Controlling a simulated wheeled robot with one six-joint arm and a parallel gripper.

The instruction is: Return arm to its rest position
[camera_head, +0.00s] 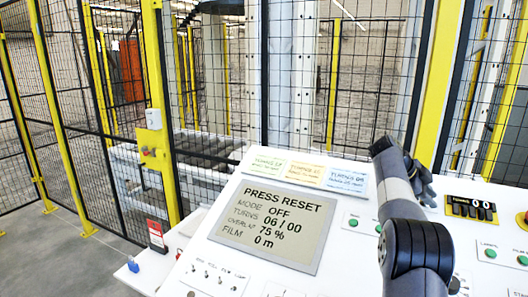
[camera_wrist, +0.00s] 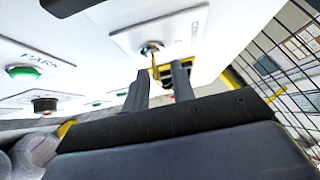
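My arm extends over the right part of the white control panel (camera_head: 350,225) in the head view. My gripper (camera_head: 424,182) is at its far end, partly hidden by my own wrist. In the wrist view my gripper (camera_wrist: 160,72) has its two dark fingers apart, with a visible gap and nothing clearly held between them. A key switch with a yellow key (camera_wrist: 155,66) is on the panel just beyond the fingertips. Whether a finger touches the key I cannot tell.
The panel display (camera_head: 268,225) reads PRESS RESET, MODE OFF, TURNS 06/00. A mesh fence with yellow posts (camera_head: 158,110) stands behind.

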